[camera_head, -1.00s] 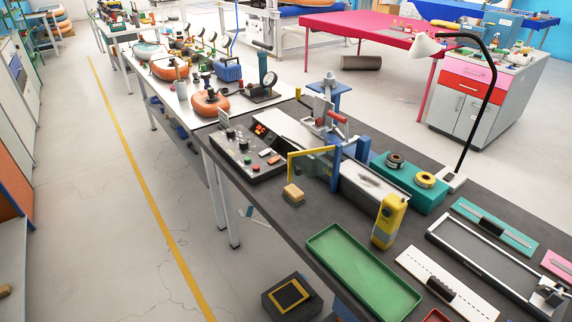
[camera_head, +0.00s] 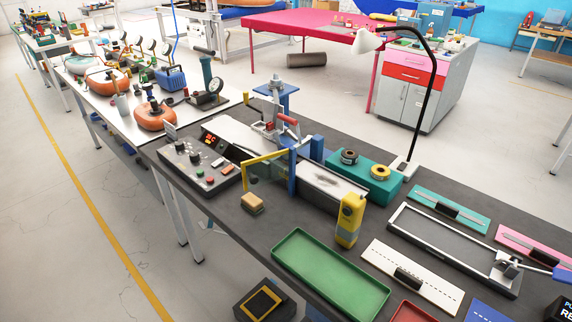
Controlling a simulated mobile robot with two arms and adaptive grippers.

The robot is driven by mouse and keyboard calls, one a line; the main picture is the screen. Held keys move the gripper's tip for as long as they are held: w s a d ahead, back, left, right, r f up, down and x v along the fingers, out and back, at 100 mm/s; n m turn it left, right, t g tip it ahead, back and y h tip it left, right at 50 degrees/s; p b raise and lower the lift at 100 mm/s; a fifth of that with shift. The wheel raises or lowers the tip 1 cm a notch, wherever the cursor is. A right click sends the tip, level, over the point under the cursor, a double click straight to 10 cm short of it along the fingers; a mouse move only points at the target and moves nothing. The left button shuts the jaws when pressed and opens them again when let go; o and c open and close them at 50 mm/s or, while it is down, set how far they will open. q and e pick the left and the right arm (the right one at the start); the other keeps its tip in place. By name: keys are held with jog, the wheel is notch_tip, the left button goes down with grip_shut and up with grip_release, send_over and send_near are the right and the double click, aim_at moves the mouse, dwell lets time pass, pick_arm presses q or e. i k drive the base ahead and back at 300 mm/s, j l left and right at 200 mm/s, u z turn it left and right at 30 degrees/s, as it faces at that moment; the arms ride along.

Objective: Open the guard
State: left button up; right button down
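The guard (camera_head: 267,172) is a yellow-framed panel, seemingly clear, at the front of the welding machine on the dark bench. It stands beside a blue upright (camera_head: 291,172), with its yellow bar running left from it. Behind it are the machine's press (camera_head: 273,122) with a red-ended lever and a long pale bed (camera_head: 335,182). The control box (camera_head: 200,165) with a red lit display stands to the left. I cannot tell for sure whether the guard is shut. Neither of my grippers shows in the head view.
On the bench are a sponge block (camera_head: 252,203), a yellow device (camera_head: 349,220), a green tray (camera_head: 330,272), a teal box with tape rolls (camera_head: 362,185) and a black lamp (camera_head: 428,80). Cutting tools lie at right. Open floor (camera_head: 80,220) runs along the bench's left side.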

aim_at(253, 180)
jog(key=i+j+z, duration=0.2)
jog(key=j+z, duration=0.25)
jog(key=j, duration=0.3)
jog(key=i+j+z, duration=0.15)
jog(key=j+z, duration=0.25)
jog(key=j, duration=0.35)
jog(key=j+z, duration=0.45)
jog(key=j, duration=0.35)
